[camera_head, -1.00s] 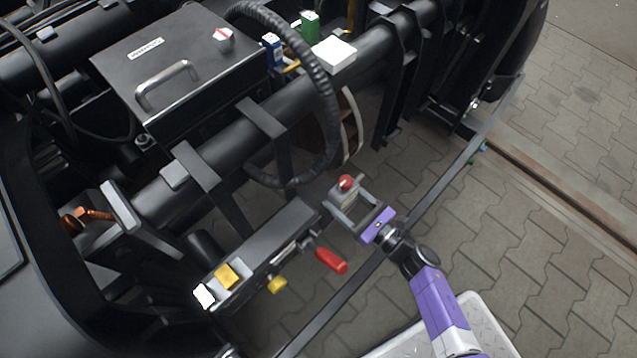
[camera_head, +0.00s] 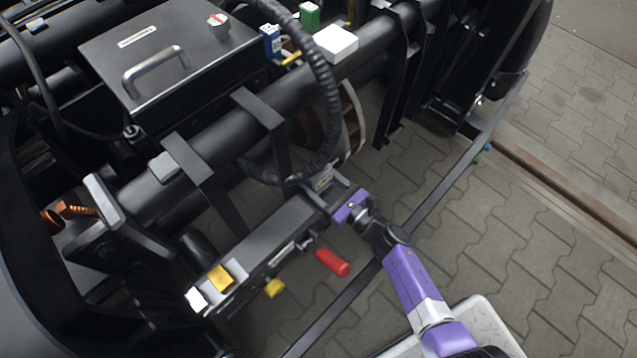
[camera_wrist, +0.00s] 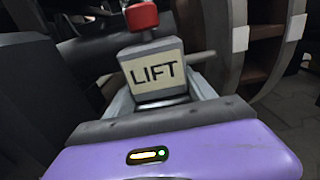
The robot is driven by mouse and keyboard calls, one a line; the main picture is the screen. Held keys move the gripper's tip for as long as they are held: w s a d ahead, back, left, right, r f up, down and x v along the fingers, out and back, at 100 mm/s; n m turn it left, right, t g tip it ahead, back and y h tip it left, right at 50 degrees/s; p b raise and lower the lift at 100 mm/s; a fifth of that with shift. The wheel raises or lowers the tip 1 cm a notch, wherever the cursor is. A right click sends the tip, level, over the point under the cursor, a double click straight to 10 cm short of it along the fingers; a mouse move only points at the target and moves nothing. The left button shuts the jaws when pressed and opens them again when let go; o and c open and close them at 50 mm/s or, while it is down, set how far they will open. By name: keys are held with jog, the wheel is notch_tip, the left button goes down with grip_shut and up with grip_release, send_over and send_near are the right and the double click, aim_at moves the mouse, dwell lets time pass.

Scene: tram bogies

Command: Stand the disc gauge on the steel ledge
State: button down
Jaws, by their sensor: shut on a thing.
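My gripper (camera_head: 333,187) is shut on a small grey block with a pale label reading LIFT (camera_wrist: 158,74), which appears to be the disc gauge. It has a red knob (camera_wrist: 141,16) on top and a thin rod sticking out to the right. It looks upright in the wrist view. In the head view the block (camera_head: 322,181) is partly hidden, and its red top does not show beside the black hose. Which surface is the steel ledge is not clear; a long dark flat-topped beam (camera_head: 262,236) lies just left of my gripper.
A black ribbed hose (camera_head: 331,100) loops close to my gripper. A disc with a pale rim (camera_head: 352,120) is behind it. A red handle (camera_head: 332,262) and a yellow knob (camera_head: 275,288) stick out from the beam. A black box (camera_head: 165,55) and white block (camera_head: 336,43) are farther back.

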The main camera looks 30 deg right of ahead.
jog(key=shift+f, duration=0.15)
jog(key=shift+c, duration=1.6)
grip_release()
jog(key=shift+f, duration=0.1)
jog(key=shift+r, duration=0.25)
jog(key=p+v, duration=0.2)
jog(key=v, duration=1)
jog(key=shift+p, duration=0.3)
